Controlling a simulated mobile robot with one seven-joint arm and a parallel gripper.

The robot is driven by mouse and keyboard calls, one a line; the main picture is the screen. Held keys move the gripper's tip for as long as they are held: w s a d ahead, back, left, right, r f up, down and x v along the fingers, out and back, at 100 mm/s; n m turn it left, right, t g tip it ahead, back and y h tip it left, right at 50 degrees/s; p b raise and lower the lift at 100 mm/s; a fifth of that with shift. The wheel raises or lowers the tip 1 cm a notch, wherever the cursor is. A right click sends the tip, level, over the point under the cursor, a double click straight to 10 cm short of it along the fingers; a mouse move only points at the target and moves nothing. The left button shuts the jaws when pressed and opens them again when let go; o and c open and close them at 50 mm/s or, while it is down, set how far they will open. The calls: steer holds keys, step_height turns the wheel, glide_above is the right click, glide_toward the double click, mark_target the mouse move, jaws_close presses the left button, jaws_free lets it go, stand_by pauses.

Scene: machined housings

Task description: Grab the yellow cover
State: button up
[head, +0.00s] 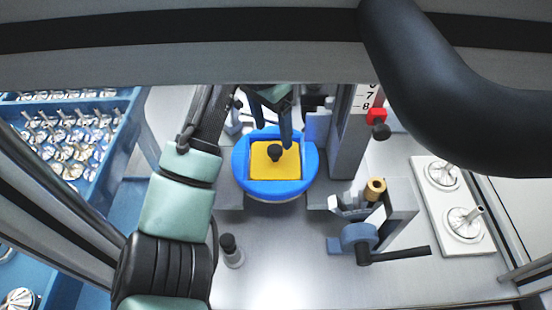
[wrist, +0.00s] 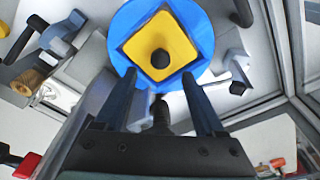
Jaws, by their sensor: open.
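The yellow cover (head: 264,165) is a flat square plate with a black knob (head: 275,153) at its middle. It sits in a square recess of a round blue holder (head: 240,160). In the wrist view the yellow cover (wrist: 178,43) shows tilted like a diamond, with the black knob (wrist: 159,59) clear. My gripper (head: 275,130) is above the back part of the holder, its fingers pointing down. In the wrist view my gripper (wrist: 158,78) has its two fingers apart, with nothing between them, short of the knob.
A grey column with a number scale (head: 349,135) and red pointer stands right of the holder. A blue-grey clamp (head: 360,236) with a black handle is at front right. A black-topped post (head: 231,252) stands at front left. Blue trays of metal parts (head: 75,140) lie left.

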mark_target(275, 149)
steer(key=shift+w+d+f, duration=0.1)
steer(key=shift+d+f, duration=0.05)
steer(key=shift+f, duration=1.55)
steer(key=shift+w+d+f, duration=0.1)
steer(key=shift+f, duration=1.55)
jaws_close()
